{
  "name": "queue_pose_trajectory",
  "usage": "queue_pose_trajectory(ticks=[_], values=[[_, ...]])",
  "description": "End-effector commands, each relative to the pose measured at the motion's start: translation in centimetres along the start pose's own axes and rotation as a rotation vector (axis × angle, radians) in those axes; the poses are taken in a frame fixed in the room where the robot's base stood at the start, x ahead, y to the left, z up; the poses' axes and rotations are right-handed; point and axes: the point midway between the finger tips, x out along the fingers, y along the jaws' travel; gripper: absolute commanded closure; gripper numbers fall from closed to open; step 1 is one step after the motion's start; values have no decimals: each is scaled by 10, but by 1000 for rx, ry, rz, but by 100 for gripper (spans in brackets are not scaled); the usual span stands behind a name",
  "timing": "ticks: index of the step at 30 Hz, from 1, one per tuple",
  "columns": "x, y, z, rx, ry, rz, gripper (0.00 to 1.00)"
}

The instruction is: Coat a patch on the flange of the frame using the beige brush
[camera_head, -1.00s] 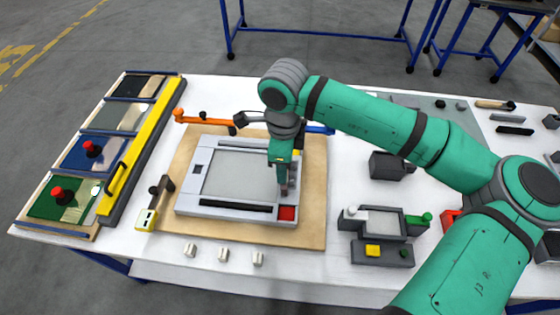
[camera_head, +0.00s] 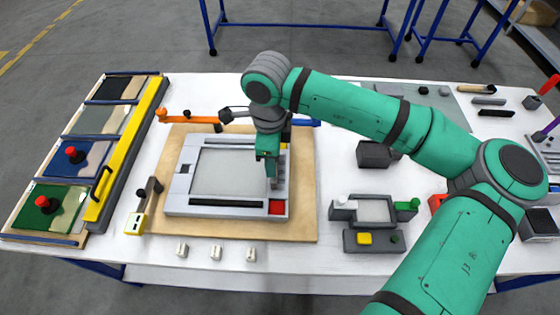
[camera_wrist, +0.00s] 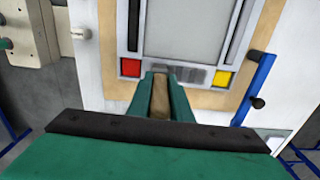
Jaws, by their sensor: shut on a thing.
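The light grey frame (camera_head: 177,207) lies flat on a beige board, with a grey panel inside its flange. A red square (camera_head: 277,208) marks its near right corner; a yellow square (camera_wrist: 223,78) marks another corner on the same side. My gripper (camera_head: 271,180) is over the right flange, pointing down. In the wrist view my gripper (camera_wrist: 160,95) is shut on a beige-brown handle, taken as the beige brush (camera_wrist: 160,98). Darker grey patches (camera_wrist: 180,74) lie on the flange between the red and yellow squares. The brush tip is hidden, so I cannot tell whether it touches.
An orange clamp (camera_head: 180,117) and a blue bar (camera_head: 306,122) are at the board's far side. A rack with coloured trays and a yellow bar (camera_head: 124,155) stands left. Small grey fixtures (camera_head: 372,211) stand right. Several white blocks (camera_head: 216,252) line the near edge.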

Motion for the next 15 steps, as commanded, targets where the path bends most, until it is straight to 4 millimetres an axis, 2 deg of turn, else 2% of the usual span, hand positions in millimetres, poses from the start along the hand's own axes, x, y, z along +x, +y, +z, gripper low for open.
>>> queue_pose_trajectory(ticks=[4,6,15], values=[[-3,0,8,3,1,-1,100],[-20,-1,7,3,2,-5,100],[-44,0,11,-6,1,-2,100]])
